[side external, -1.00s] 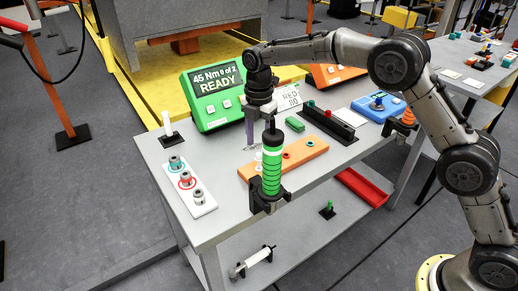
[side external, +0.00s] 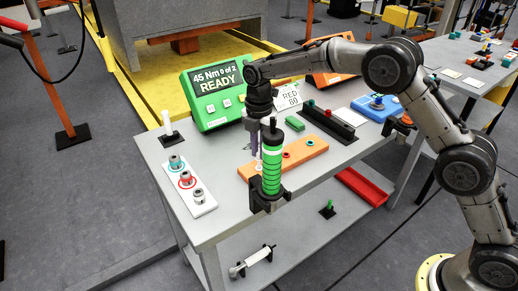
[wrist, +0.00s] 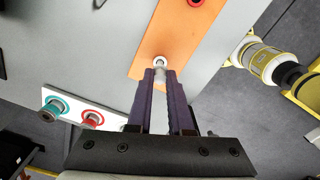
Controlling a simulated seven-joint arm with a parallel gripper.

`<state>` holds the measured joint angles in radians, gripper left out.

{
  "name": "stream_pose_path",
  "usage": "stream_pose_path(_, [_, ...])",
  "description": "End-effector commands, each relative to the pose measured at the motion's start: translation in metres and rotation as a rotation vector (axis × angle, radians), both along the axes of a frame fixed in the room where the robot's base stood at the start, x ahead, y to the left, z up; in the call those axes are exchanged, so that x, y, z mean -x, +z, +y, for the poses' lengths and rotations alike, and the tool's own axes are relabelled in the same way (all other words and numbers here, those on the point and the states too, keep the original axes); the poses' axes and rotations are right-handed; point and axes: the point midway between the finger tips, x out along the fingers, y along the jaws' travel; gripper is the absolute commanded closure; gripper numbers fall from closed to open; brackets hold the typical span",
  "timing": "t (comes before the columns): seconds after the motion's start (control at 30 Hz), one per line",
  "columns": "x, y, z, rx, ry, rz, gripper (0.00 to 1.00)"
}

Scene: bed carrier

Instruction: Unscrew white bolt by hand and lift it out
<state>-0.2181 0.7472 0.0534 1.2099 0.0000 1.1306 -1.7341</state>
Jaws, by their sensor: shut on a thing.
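The orange block (side external: 306,146) lies on the grey table, partly behind the upright green-banded tool (side external: 271,175). The white bolt (wrist: 160,62) shows at a white ring on the orange block in the wrist view. In the side view it is a small pale shape, mostly hidden by the green tool and my fingers. My gripper (wrist: 160,75) points down at this end of the block, its purple fingers shut on the white bolt. I cannot tell whether the bolt is still seated in its hole.
A white strip with sockets (side external: 203,204) lies at the table's left. The green display (side external: 216,95), reading READY, stands behind. A black rack (side external: 326,125) and a red tray (side external: 362,187) are to the right. The green tool stands close to my gripper.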

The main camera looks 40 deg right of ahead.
Motion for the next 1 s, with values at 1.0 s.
stream_pose_path(1.0, [0.0000, 0.0044, 0.0000, 0.000, 0.000, 0.000, 1.00])
